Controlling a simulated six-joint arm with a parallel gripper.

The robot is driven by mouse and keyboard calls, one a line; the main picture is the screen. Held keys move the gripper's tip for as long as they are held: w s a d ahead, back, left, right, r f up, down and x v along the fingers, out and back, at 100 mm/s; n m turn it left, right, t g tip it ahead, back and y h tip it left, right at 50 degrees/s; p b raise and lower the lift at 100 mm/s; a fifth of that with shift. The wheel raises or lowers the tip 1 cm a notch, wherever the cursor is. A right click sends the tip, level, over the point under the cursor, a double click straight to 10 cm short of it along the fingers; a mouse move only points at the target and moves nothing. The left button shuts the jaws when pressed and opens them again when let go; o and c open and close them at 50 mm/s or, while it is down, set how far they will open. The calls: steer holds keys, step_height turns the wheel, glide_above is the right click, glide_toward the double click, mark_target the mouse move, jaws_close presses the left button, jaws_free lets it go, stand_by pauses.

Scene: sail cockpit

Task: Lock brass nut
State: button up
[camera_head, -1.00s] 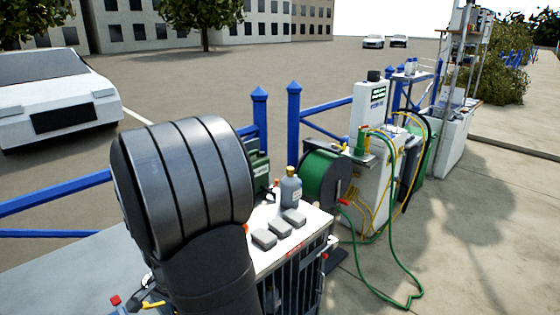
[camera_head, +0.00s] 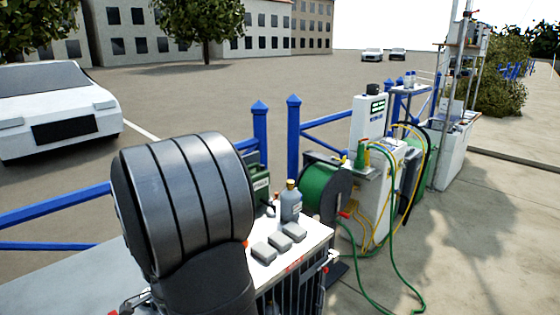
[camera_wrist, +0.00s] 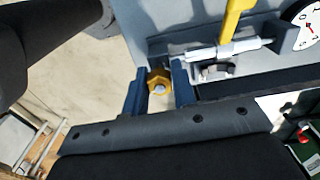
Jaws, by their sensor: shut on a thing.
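The brass nut (camera_wrist: 158,78) shows in the middle of the wrist view, a yellow-gold hexagonal piece with a pale centre. My gripper (camera_wrist: 160,67) has its two dark blue fingers on either side of the nut and is shut on it. The nut lies close to the edge of a grey panel (camera_wrist: 165,20). Whether it is fully seated cannot be told. In the head view my large dark arm hides the gripper and the nut.
A yellow lever (camera_wrist: 233,20) on a silver fitting (camera_wrist: 228,48) and a round gauge (camera_wrist: 306,28) sit right of the nut. A white-topped cabinet (camera_head: 310,240) holds a grey bottle (camera_head: 291,203) and grey blocks. A green hose reel (camera_head: 322,190) stands beyond.

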steer(key=m, duration=0.4)
steer(key=shift+m, duration=0.3)
steer(key=o, duration=0.6)
steer(key=shift+s, duration=0.1)
steer(key=shift+c, duration=0.2)
steer(key=shift+r, duration=3.5)
steer(key=shift+f, duration=3.5)
